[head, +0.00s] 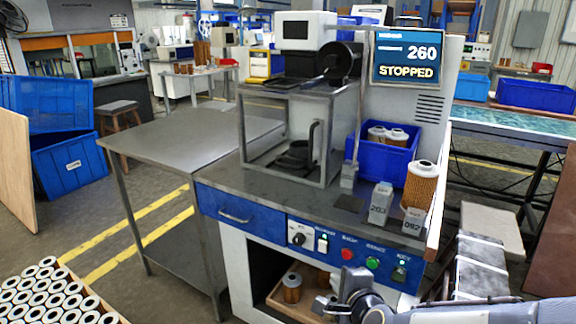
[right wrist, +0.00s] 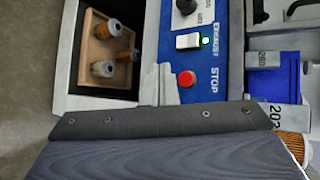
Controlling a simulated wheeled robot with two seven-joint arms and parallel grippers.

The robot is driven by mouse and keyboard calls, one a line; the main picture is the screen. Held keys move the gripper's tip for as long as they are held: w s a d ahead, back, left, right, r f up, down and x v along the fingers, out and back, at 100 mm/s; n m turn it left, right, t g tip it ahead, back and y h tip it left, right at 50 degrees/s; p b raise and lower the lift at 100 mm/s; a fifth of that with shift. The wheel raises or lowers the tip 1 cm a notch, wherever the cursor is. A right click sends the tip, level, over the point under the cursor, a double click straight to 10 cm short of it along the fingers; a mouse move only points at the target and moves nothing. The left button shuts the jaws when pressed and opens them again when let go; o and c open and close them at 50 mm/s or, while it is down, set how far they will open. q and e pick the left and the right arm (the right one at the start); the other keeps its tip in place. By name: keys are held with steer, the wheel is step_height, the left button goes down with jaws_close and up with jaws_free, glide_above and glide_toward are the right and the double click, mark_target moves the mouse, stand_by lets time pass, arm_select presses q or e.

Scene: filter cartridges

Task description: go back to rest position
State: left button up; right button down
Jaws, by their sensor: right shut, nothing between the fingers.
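My right gripper (head: 330,302) is in front of the machine bench, below its row of buttons, with the arm coming in from the lower right. Its fingers are shut and empty; their tips also show in the right wrist view (right wrist: 157,86), near the red stop button (right wrist: 187,79). My left gripper is not in view.
A blue bin (head: 369,160) on the bench holds two cartridges. A wooden tray (right wrist: 97,82) with three cartridges sits in the open compartment under the bench. A bare metal table (head: 180,138) stands left. Many pale cartridges (head: 45,295) fill the lower left.

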steer(key=s+d+r+n+g+y, duration=0.1)
steer(key=s+d+n+g, duration=0.2)
steer(key=s+n, duration=0.75)
steer(key=s+d+n+g+y, duration=0.1)
steer(key=s+d+n+g, duration=0.45)
steer(key=s, duration=0.85)
step_height(320, 180, up, 22)
steer(key=a+n+t+p, duration=0.1)
steer(key=a+p, duration=0.1)
steer(key=p, duration=2)
steer(key=shift+a, duration=0.2)
steer(key=shift+t, duration=0.25)
steer(key=c, duration=2.2)
jaws_free()
